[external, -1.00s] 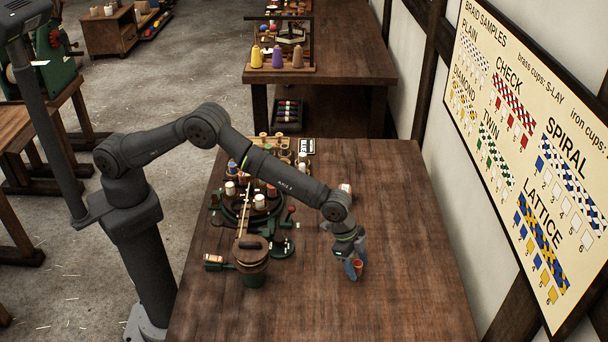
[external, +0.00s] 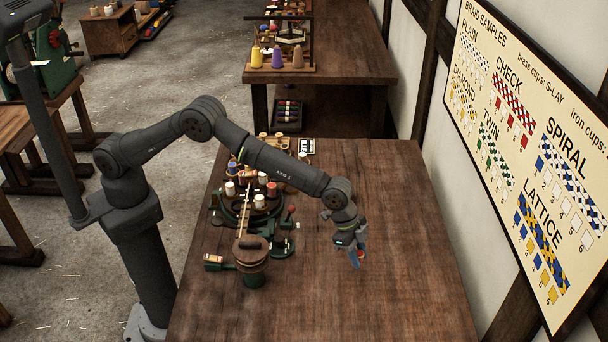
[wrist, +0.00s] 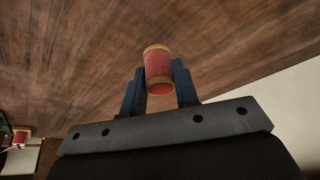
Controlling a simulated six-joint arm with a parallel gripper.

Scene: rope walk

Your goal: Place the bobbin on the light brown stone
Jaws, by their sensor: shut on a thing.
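My gripper (external: 356,257) hangs over the right-hand part of the wooden table, seen from outside. In the wrist view my gripper's blue fingers (wrist: 159,88) are closed on a red bobbin (wrist: 158,70) with tan rims. The bobbin stands out past the fingertips, with table wood behind it. In the external view only a small red patch of the bobbin (external: 362,254) shows beside the fingers. I cannot make out a light brown stone in either view; my arm covers part of the table.
A round braiding machine (external: 258,208) with several bobbins stands left of my gripper. A brown-topped round stand (external: 251,252) is in front of it. The table's right and front (external: 400,290) are clear.

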